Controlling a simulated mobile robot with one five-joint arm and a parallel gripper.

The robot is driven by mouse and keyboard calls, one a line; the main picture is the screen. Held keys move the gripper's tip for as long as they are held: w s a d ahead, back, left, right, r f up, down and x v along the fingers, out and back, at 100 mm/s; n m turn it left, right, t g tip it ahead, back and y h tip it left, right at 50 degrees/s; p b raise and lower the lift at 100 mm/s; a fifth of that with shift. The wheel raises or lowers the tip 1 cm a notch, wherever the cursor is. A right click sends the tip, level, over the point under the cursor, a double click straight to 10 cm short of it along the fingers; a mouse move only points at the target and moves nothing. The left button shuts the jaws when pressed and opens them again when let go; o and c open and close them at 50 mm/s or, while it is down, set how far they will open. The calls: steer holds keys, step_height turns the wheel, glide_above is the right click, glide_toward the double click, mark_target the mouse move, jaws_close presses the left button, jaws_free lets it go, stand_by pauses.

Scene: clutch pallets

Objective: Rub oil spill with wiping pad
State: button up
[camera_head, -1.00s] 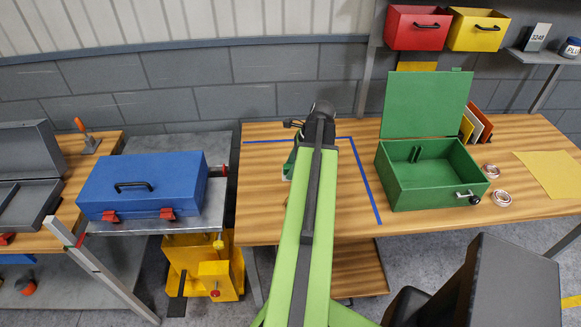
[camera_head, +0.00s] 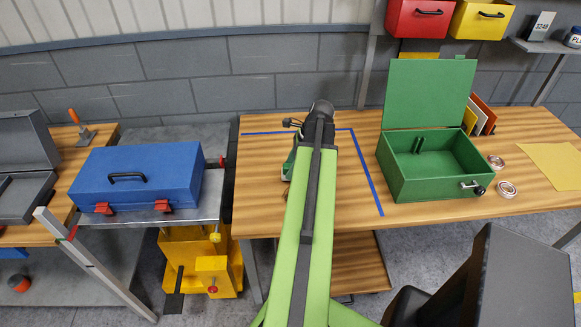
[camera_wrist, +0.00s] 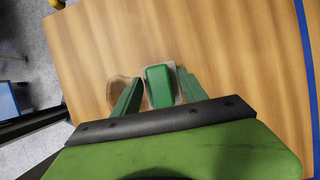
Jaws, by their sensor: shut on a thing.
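The wiping pad (camera_wrist: 159,88) has a green block on top and a pale underside, and lies at the wood tabletop in the wrist view. My gripper (camera_wrist: 160,76) is around it, with one green finger on each side. Whether the pad presses on the wood cannot be told. The oil spill (camera_wrist: 118,92) is a brown, glossy patch just left of the pad, partly hidden behind the left finger.
Blue tape (camera_head: 368,175) marks off part of the wooden table (camera_head: 262,215). An open green box (camera_head: 430,170) stands right of the tape, with metal rings (camera_head: 506,189) beside it. A blue toolbox (camera_head: 140,178) stands on a cart to the left.

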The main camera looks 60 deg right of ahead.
steer(key=shift+f+b, duration=1)
steer(key=shift+f, duration=0.05)
steer(key=shift+r, duration=0.1)
